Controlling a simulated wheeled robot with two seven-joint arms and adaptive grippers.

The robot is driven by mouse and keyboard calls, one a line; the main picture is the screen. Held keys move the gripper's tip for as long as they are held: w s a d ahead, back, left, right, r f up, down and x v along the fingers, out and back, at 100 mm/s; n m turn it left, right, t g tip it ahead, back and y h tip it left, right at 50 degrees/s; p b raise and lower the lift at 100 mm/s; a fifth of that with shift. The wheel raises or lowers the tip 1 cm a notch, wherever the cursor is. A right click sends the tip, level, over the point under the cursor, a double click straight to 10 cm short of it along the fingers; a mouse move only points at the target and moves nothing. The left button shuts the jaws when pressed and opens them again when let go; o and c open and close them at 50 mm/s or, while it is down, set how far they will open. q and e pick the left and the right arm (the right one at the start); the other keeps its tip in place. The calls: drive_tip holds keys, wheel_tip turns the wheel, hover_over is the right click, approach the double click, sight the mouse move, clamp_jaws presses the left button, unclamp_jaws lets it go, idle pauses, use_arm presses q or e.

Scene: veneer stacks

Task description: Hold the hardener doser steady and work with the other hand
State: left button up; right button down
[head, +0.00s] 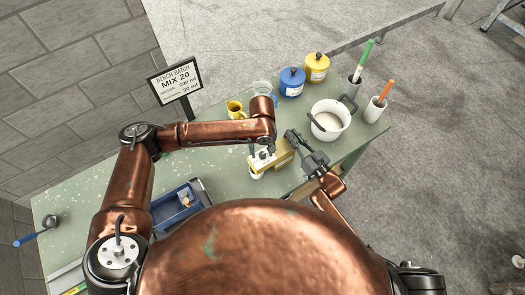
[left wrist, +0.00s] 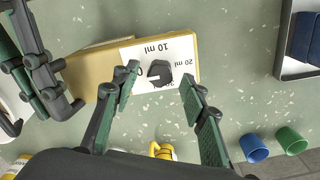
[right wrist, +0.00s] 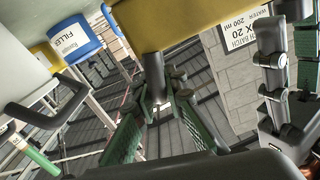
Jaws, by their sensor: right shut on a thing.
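The hardener doser (head: 284,153) is a yellow box with a white face and a black dial (left wrist: 160,71) marked in ml. It stands on the green bench. My left gripper (head: 262,156) is over its face; in the left wrist view my left gripper (left wrist: 160,82) is open, with its fingers on either side of the dial and gaps showing. My right gripper (head: 296,140) is shut on the doser at its other end. In the right wrist view the doser (right wrist: 170,22) fills the top, above my right gripper (right wrist: 160,85). The doser's underside outlet is hidden.
A white pot (head: 331,121) stands right of the doser. A batch sign (head: 175,80) stands at the back. A blue tray (head: 176,206) lies front left; the bench's left is mostly clear.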

use_arm(q)
drive_tip(key=shift+c, duration=0.4)
clamp_jaws()
